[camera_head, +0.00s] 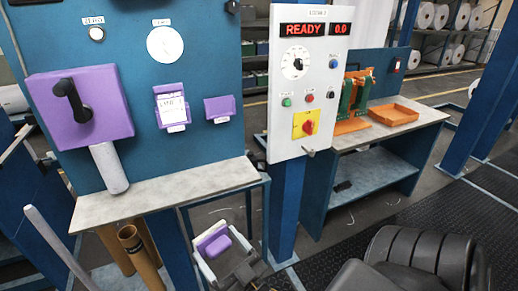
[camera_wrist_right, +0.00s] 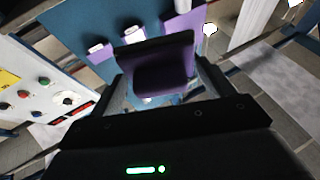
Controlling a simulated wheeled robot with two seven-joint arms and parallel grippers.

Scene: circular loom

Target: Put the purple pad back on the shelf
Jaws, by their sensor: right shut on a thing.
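The purple pad (camera_head: 214,241) is in my right gripper (camera_head: 220,243), which is shut on it, low in front of the grey worktop and apart from it. The pad also shows dark purple in the right wrist view (camera_wrist_right: 163,75), between the two fingers. On the blue panel are a small purple holder (camera_head: 219,108) and a purple holder with a white labelled card (camera_head: 171,109). I cannot tell which ledge is the pad's shelf. My left gripper is not in view.
A big purple block with a black handle (camera_head: 80,108) is on the panel above the grey worktop (camera_head: 165,190). A white control box (camera_head: 308,85) stands right of it. An orange tray (camera_head: 393,114) lies on a bench. Brown tubes (camera_head: 138,252) stand below the worktop.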

